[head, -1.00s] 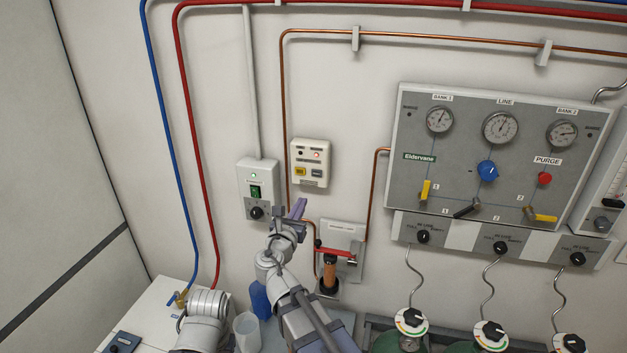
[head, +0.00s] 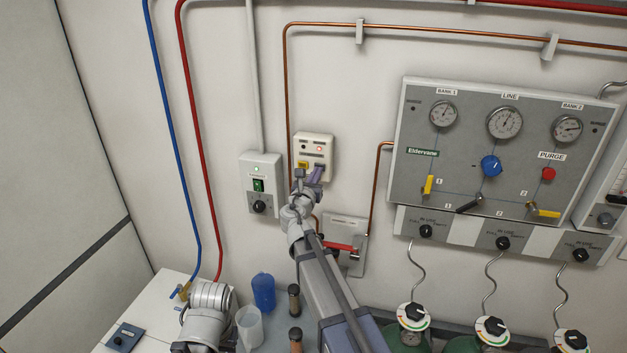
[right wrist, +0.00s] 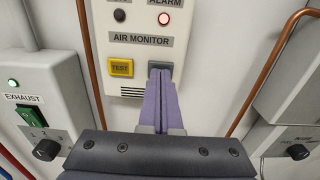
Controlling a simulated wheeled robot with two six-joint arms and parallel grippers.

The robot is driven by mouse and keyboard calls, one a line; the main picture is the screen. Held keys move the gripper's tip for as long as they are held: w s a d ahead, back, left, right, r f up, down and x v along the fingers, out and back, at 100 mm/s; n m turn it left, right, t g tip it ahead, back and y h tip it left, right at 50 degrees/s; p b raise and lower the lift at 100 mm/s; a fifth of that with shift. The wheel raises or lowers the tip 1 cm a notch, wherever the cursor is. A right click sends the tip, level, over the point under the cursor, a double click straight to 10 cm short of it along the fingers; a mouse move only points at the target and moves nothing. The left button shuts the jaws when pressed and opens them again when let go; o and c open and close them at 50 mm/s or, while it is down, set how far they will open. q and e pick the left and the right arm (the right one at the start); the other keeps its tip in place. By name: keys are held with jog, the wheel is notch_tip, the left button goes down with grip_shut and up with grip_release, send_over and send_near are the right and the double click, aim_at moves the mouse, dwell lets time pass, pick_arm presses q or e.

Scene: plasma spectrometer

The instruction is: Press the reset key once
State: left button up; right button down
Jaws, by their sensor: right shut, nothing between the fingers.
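The cream air monitor box (head: 325,143) hangs on the wall. In the right wrist view its panel (right wrist: 143,41) carries a yellow TEST key (right wrist: 121,68) and, to the right of it, a grey key (right wrist: 160,66), mostly covered by my fingertips, its label not readable. The red alarm lamp (right wrist: 163,18) is lit; the lamp left of it is dark. My right gripper (head: 318,169) is shut and empty, its purple fingers pointing at the grey key. Whether the tips touch the key or stop just short, I cannot tell. My left arm shows at the lower left, but its gripper fingers do not.
The exhaust switch box (head: 260,172) is left of the monitor. A copper pipe (head: 287,100) runs between them. A valve with a red lever (head: 338,246) is below right. The gas panel (head: 470,140) fills the right.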

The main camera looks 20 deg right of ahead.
jog(key=shift+w+d, duration=0.1)
jog(key=shift+w, duration=0.05)
pick_arm(q)
jog(key=shift+s+a+r, duration=0.1)
jog(key=shift+s+a, duration=0.05)
jog(key=shift+s, duration=0.05)
pick_arm(e)
jog(key=shift+w+d+r, duration=0.2)
jog(key=shift+w+d, duration=0.15)
jog(key=shift+w, duration=0.2)
pick_arm(q)
jog(key=shift+a, duration=0.5)
pick_arm(e)
jog(key=v, duration=1.4)
jog(key=shift+s+a, duration=0.15)
jog(key=shift+s, duration=0.1)
